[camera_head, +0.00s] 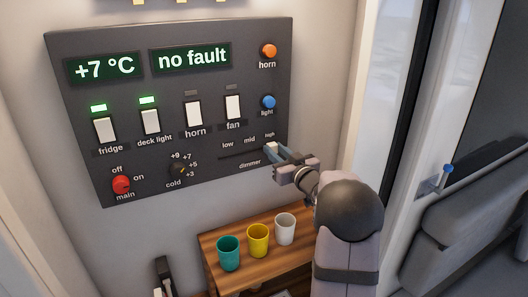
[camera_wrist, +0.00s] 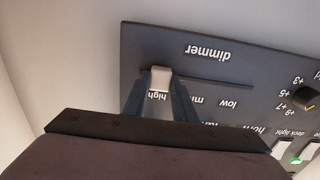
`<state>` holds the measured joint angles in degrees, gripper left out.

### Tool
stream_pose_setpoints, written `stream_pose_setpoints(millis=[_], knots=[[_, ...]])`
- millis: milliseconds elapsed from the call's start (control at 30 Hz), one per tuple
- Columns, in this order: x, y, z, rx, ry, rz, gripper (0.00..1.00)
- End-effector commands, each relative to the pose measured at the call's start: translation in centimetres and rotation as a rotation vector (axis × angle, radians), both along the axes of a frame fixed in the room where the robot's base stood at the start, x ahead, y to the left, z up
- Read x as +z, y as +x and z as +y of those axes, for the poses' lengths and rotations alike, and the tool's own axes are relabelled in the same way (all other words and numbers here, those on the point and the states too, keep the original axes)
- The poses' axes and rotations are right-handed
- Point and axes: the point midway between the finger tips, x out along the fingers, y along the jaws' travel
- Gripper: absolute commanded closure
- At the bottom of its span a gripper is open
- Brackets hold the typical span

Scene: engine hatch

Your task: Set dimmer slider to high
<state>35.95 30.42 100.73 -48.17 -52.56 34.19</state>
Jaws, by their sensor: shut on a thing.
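The dimmer slider sits at the lower right of the dark panel (camera_head: 75,165), with the labels low, mid and high above its slot (camera_head: 233,154). My gripper (camera_head: 273,149) is at the right end of the slot, by the high label. In the wrist view my gripper (camera_wrist: 160,95) is shut on the pale slider knob (camera_wrist: 161,77), one blue-grey finger on each side. There the panel appears upside down, and the knob stands at the end of the slot beside the word high. In the head view the fingers partly cover the knob.
The panel also carries a red main switch (camera_head: 121,184), a cold knob (camera_head: 182,170), several rocker switches and the horn (camera_head: 269,50) and light (camera_head: 268,102) buttons. Teal (camera_head: 228,252), yellow (camera_head: 258,240) and white (camera_head: 285,228) cups stand on a wooden shelf (camera_head: 225,284) below.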

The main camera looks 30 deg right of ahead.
Motion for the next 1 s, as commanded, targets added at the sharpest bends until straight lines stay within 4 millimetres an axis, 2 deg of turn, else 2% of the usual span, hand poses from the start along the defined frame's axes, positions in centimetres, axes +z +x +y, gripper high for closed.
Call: stream_pose_setpoints(millis=[233, 267, 300, 333, 733, 1000], knots=[[0.3, -0.1, -0.4, -0.010, -0.001, -0.006, 1.00], [0.3, -0.1, -0.5, -0.011, -0.002, -0.006, 0.70], [0.3, -0.1, -0.5, -0.011, -0.001, -0.006, 0.61], [0.3, -0.1, -0.5, -0.011, -0.001, -0.005, 0.56], [0.1, -0.4, -0.3, -0.007, -0.002, -0.003, 0.56], [-0.1, -3.3, -0.4, -0.010, -0.003, -0.004, 0.56]])
